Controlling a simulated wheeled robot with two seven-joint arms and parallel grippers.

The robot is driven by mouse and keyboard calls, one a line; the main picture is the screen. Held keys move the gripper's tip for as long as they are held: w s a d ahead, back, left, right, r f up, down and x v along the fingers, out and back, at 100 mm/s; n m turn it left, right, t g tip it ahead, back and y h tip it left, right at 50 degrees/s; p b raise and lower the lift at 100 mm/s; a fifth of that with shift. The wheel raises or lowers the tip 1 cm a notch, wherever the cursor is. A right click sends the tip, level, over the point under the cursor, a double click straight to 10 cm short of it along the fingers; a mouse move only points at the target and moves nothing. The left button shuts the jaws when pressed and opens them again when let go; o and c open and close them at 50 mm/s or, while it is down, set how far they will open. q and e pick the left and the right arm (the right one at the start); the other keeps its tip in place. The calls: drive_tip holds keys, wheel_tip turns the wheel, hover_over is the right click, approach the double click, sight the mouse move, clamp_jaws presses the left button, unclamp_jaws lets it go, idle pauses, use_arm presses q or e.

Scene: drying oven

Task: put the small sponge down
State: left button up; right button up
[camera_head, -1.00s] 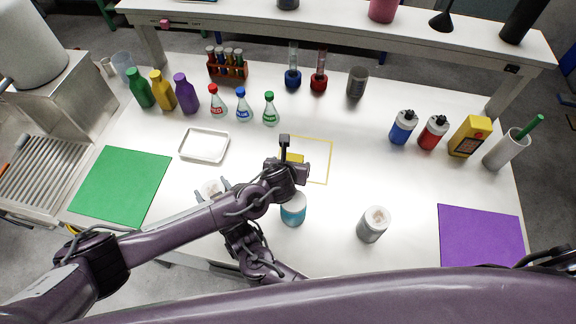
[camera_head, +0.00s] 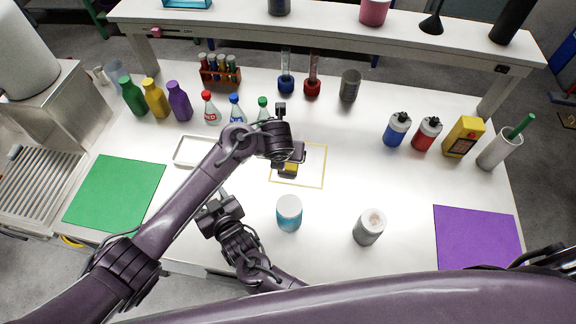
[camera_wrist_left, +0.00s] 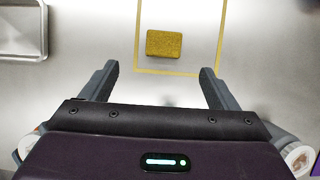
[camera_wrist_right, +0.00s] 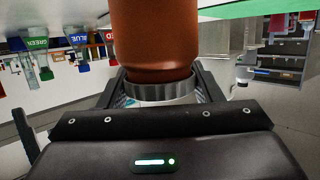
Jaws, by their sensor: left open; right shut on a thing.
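The small yellow sponge (camera_wrist_left: 164,44) lies flat on the white table inside a yellow outlined square (camera_wrist_left: 180,72). In the head view the sponge (camera_head: 288,170) is partly covered by my left gripper (camera_head: 291,158). My left gripper is open and empty in the left wrist view (camera_wrist_left: 160,72), its fingers apart and clear of the sponge. My right gripper (camera_wrist_right: 160,85) is shut on the lid end of a brown jar (camera_wrist_right: 155,35) with a ribbed grey ring. In the head view my left arm hides this jar, and my right gripper (camera_head: 218,208) is below that arm.
Several bottles and flasks line the back. The table between the square and the purple mat (camera_head: 478,240) is mostly clear.

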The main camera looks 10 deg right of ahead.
use_arm(q)
hover_over(288, 164)
drive_tip(key=s+a, duration=0.2)
drive_tip(key=shift+g, duration=0.3)
drive_tip(key=f, duration=0.6)
drive_tip(key=shift+s+d, duration=0.15)
drive_tip(key=shift+d, duration=0.1)
drive_tip(key=shift+d+x, duration=0.2)
drive_tip(key=shift+x, duration=0.95)
drive_tip(key=shift+d+x, duration=0.2)
drive_tip(key=shift+x, duration=0.95)
drive_tip(key=shift+f, duration=0.3)
drive_tip(key=c, duration=1.1)
wheel_tip(288, 164, up, 10)
drive_tip(key=shift+r, duration=0.1)
